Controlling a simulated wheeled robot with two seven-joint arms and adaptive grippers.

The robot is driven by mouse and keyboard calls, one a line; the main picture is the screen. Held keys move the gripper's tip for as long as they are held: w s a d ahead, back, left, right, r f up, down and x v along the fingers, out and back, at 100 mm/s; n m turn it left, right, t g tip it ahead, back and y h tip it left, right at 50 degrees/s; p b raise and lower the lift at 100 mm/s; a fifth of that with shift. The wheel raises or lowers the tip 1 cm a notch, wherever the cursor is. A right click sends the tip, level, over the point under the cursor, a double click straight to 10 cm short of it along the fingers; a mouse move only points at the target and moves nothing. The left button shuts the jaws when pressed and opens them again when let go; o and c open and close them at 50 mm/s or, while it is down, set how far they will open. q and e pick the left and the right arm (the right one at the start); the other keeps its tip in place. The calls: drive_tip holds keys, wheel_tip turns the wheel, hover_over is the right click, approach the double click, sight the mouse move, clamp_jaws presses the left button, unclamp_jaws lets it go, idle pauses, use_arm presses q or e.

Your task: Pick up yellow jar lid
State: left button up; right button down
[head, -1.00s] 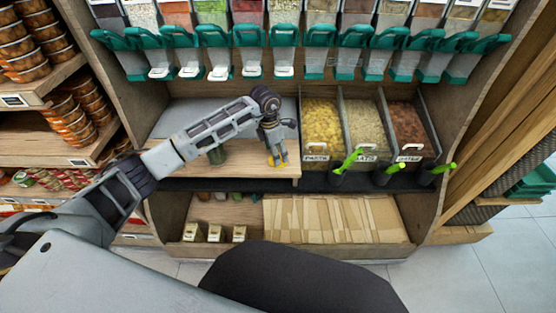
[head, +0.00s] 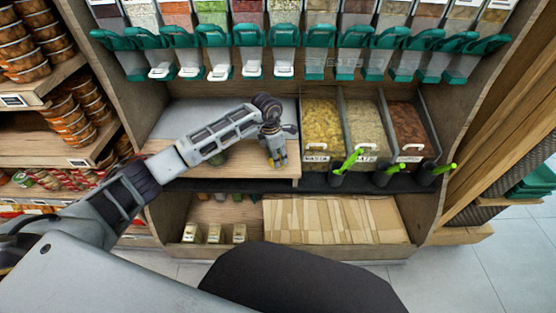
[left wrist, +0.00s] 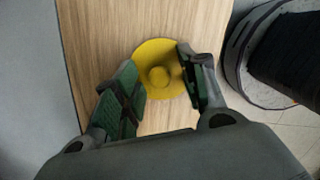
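The yellow jar lid (left wrist: 158,57) is a round disc with a raised knob in its middle. In the left wrist view it lies over the wooden board, seen from above. My left gripper (left wrist: 163,82) has its two green-padded fingers spread apart, one at each side of the lid, overlapping its edges. Whether the pads touch the lid is unclear. In the head view the gripper (head: 277,163) points down near the front right of the wooden shelf, and only a bit of yellow shows by the fingertips. My right gripper is out of view.
The wooden shelf (head: 240,163) is mostly clear around the gripper. Bins of pasta (head: 322,125) and other dry food stand just to its right. Green-handled dispensers (head: 213,37) hang above. A dark green jar partly shows behind my arm.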

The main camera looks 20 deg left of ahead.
use_arm(q)
drive_tip(key=shift+s, duration=0.1)
drive_tip(key=c, duration=0.7)
drive_tip(key=shift+s+f, duration=0.15)
drive_tip(key=shift+f, duration=0.05)
drive_tip(key=shift+c, duration=0.2)
drive_tip(key=shift+r, duration=0.1)
